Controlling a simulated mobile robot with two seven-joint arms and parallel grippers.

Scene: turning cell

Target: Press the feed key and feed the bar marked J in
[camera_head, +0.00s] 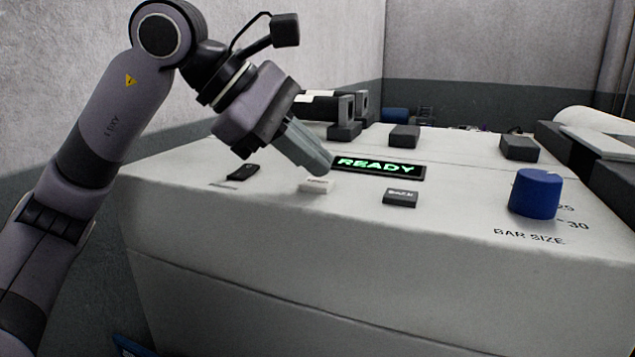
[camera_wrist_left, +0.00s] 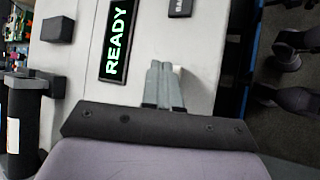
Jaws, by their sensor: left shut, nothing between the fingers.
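My left gripper (camera_head: 322,168) is shut and empty, its fingers angled down just above a white key (camera_head: 316,187) on the sloping front of the machine. The key's lettering is too small to read surely. In the left wrist view the fingertips (camera_wrist_left: 164,66) hide most of the white key (camera_wrist_left: 178,70); I cannot tell whether they touch it. A dark bar (camera_head: 318,107) with a pale label lies behind the gripper and also shows in the wrist view (camera_wrist_left: 22,118). No J is readable. My right gripper is not in view.
A display (camera_head: 378,167) reads READY in green. A dark key (camera_head: 400,197) marked BACK is right of the white key, and another dark key (camera_head: 243,172) is left. A blue knob (camera_head: 535,193) stands by BAR SIZE. Dark blocks (camera_head: 404,135) sit behind on the top.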

